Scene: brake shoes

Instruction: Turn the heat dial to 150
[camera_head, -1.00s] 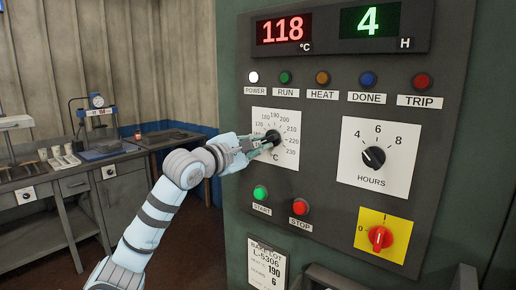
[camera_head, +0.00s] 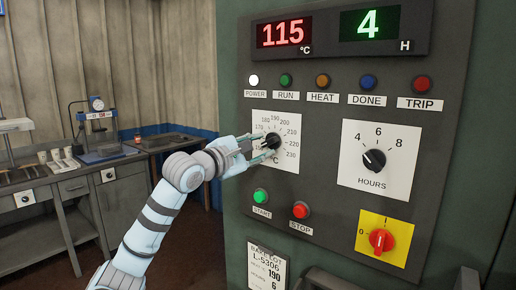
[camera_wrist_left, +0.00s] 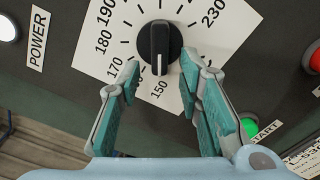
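The heat dial (camera_head: 272,141) is a black knob on a white scale plate marked in °C. In the left wrist view the dial (camera_wrist_left: 159,46) has a white pointer line aimed down at or very near the 150 mark. My left gripper (camera_head: 262,151) is in front of the dial. In the left wrist view my left gripper (camera_wrist_left: 161,88) has its teal-padded fingers spread wide, with nothing between the tips. The dial lies just beyond the tips, apart from them. The red display (camera_head: 284,32) reads 115 °C. My right gripper is not in view.
The hours dial (camera_head: 374,159) is to the right, under a green display (camera_head: 383,20) reading 4. Below the heat dial are a green START button (camera_head: 261,196) and red STOP button (camera_head: 300,210). A red rotary switch (camera_head: 381,240) is at lower right.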

